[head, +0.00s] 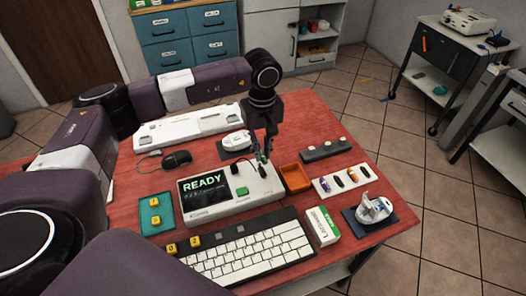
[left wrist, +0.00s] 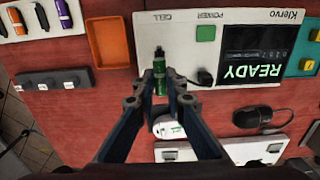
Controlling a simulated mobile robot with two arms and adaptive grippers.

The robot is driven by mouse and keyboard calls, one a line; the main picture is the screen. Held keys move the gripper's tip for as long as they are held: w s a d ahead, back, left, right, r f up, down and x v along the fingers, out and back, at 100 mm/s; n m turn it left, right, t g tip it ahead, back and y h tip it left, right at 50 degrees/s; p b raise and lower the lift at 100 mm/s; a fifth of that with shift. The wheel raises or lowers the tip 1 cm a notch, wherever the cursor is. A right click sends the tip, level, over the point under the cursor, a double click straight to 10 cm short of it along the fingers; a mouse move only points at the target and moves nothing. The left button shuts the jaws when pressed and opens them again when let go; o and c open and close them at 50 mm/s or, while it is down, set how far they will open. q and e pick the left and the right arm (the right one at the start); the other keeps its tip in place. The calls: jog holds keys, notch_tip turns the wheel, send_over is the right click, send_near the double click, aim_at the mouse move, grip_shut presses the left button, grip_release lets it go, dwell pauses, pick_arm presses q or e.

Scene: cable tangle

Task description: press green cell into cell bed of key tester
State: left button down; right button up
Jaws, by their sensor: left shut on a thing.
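The key tester (head: 232,207) is a pale box on the red table, with a dark screen reading READY and a green button. It also shows in the left wrist view (left wrist: 182,45), with CELL and POWER labels. My left gripper (head: 262,156) points down over the tester's right part. In the left wrist view its fingers are closed around the green cell (left wrist: 160,75), which has a dark tip and lies in line with the CELL label. The cell bed is not clearly visible, and I cannot tell whether the cell touches it. My right gripper is not in view.
An orange tray (head: 296,178) stands just right of the tester, with a dark rack (head: 325,150) behind it. A white holder (head: 325,187) with several coloured cells is further right. A keyboard (head: 246,250) lies in front, a mouse (head: 177,160) behind left.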

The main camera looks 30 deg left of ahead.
aim_at(262, 172)
pick_arm(q)
notch_tip(262, 172, down, 5)
jog(key=b, duration=0.2)
jog(key=shift+b, duration=0.35)
jog(key=shift+f+b, duration=0.3)
jog(key=shift+f, duration=0.05)
jog(key=shift+b, duration=0.4)
dwell(0.9)
jog(key=shift+f+b, duration=0.4)
jog(key=shift+f, duration=0.05)
dwell(0.5)
jog(key=c, duration=2.3)
grip_release()
jog(key=shift+o, duration=0.2)
jog(key=shift+r, duration=0.15)
